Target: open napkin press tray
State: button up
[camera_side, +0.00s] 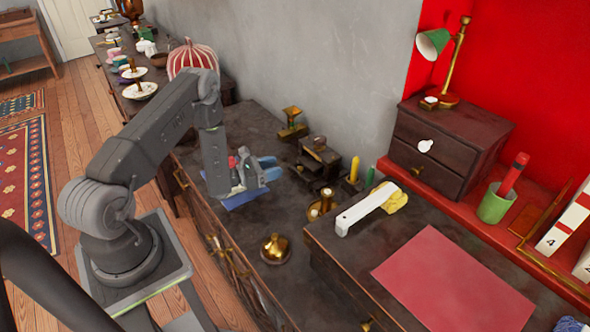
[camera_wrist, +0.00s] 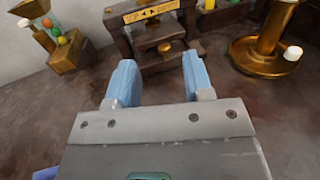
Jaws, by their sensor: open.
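The napkin press (camera_side: 318,157) is a dark wooden frame on the dark cabinet top. In the wrist view the press (camera_wrist: 120,40) stands straight ahead with a yellow label on its crossbar. A small brass knob (camera_wrist: 165,47) shows low on its front, which seems to be the tray's knob; the tray's edges are hard to make out. My gripper (camera_side: 268,168) is open and empty, just left of the press and facing it. In the wrist view my gripper's blue fingers (camera_wrist: 160,80) are spread, with the knob beyond and between their tips, apart from them.
A brass stand (camera_wrist: 268,45) is right of the press, and a small brass-and-wood dispenser (camera_side: 291,124) is behind it. A brass bell-shaped object (camera_side: 275,248) stands nearer the front. A blue cloth (camera_side: 240,197) lies below my gripper. A raised wooden cabinet (camera_side: 330,225) is to the right.

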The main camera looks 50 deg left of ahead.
aim_at(297, 169)
notch_tip(297, 169, down, 4)
jog(key=shift+w+d+r, duration=0.1)
jog(key=shift+w+r, duration=0.05)
jog(key=shift+r, duration=0.1)
jog(key=x, duration=0.7)
jog(key=shift+w+r, duration=0.1)
jog(key=shift+r, duration=0.1)
jog(key=shift+c, duration=0.3)
grip_shut()
